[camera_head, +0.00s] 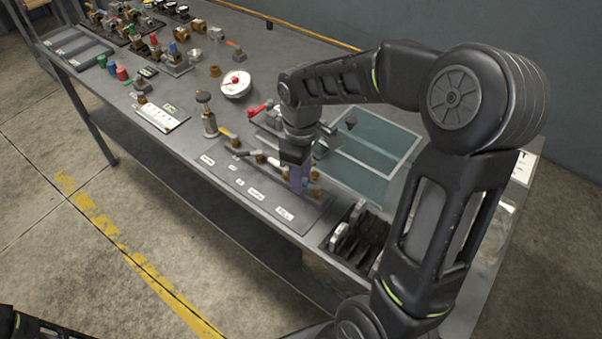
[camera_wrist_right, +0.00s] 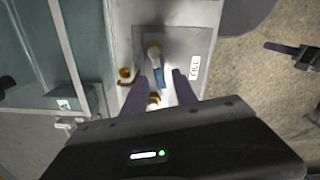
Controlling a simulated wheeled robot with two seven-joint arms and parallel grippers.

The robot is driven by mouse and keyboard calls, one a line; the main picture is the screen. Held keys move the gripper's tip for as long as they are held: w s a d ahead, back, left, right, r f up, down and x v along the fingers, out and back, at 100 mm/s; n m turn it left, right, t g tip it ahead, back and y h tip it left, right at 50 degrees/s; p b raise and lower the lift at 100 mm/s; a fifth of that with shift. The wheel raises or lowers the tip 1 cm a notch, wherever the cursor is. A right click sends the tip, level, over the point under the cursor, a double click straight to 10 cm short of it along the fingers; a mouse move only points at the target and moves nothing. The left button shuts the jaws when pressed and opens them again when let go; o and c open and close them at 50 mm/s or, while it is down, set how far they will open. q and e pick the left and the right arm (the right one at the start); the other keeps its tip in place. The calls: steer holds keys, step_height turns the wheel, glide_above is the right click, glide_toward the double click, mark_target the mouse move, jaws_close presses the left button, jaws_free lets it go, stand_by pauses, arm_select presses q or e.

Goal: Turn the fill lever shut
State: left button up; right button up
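The fill lever (camera_wrist_right: 159,78), with a blue grip, shows in the right wrist view beside the FILL label (camera_wrist_right: 194,67). In the head view the FILL label (camera_head: 285,214) is at the front right of the grey valve panel (camera_head: 225,172), and my gripper largely hides the lever. My right gripper (camera_head: 299,183) points down over that end of the panel. In the right wrist view its two fingers (camera_wrist_right: 160,88) stand apart on either side of the lever, with gaps visible. Contact cannot be told. Only a dark bit of my left arm shows at the head view's bottom left.
A round gauge (camera_head: 236,84) and a red-handled valve (camera_head: 257,110) stand behind. A teal mat (camera_head: 372,150) lies right, and a dark bin (camera_head: 362,240) sits near the front edge.

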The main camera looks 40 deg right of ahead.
jaws_close()
stand_by(0.5)
steer(key=m, duration=0.2)
steer(key=d+m, duration=0.1)
steer(key=shift+w+b, duration=0.25)
steer(key=shift+b, duration=0.15)
jaws_free()
